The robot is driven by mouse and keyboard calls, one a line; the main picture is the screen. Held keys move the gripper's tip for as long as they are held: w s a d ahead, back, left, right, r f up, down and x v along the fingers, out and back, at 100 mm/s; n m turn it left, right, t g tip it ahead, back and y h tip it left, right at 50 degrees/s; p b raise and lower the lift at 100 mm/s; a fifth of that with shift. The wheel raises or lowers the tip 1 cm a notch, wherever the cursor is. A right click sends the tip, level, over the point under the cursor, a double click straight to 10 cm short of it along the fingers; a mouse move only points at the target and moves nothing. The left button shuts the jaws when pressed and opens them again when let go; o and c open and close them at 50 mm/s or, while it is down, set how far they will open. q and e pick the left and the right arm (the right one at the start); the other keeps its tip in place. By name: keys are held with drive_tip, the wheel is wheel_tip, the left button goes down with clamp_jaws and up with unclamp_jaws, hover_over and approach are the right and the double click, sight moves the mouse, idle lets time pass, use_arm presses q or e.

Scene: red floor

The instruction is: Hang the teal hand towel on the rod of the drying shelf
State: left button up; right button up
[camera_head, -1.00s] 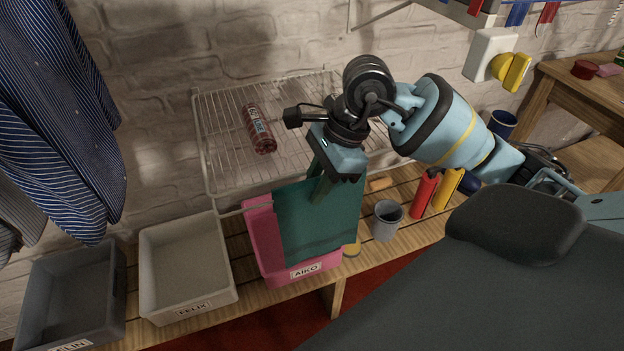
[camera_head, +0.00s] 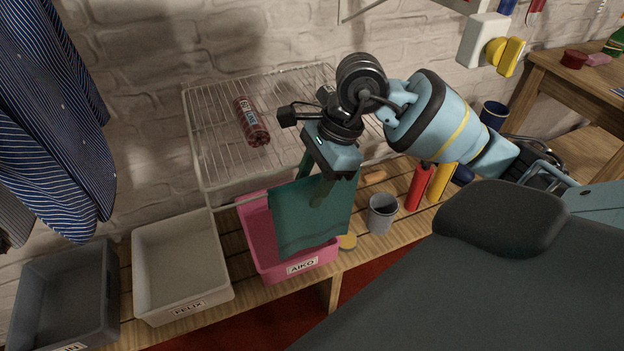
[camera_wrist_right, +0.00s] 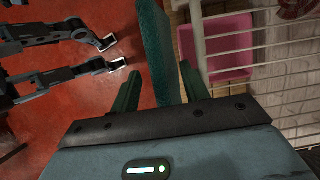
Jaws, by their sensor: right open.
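The teal hand towel (camera_head: 293,232) hangs at the front of the wire drying shelf (camera_head: 193,140), in front of a pink bin. The shelf's rod (camera_head: 226,206) runs to the towel's left edge; behind the towel it is hidden. The towel looks draped at rod height, its upper edge slightly slanted. My right gripper (camera_head: 313,188) points down at the towel's upper part, its fingers apart. In the right wrist view the towel (camera_wrist_right: 160,45) stands between the two open fingers, with gaps visible beside it.
A patterned reddish roll (camera_head: 252,122) lies on the shelf. The pink bin (camera_head: 255,225), a beige bin (camera_head: 146,262) and a grey bin (camera_head: 30,290) stand on the wooden bench. A grey cup (camera_head: 382,214) and red and yellow bottles stand to the right. Striped shirts hang at left.

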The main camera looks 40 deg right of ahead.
drive_tip(key=v, duration=0.6)
drive_tip(key=shift+d+r, duration=0.15)
drive_tip(key=shift+s+d+r, duration=0.1)
drive_tip(key=shift+d+r, duration=0.1)
drive_tip(key=shift+r, duration=0.4)
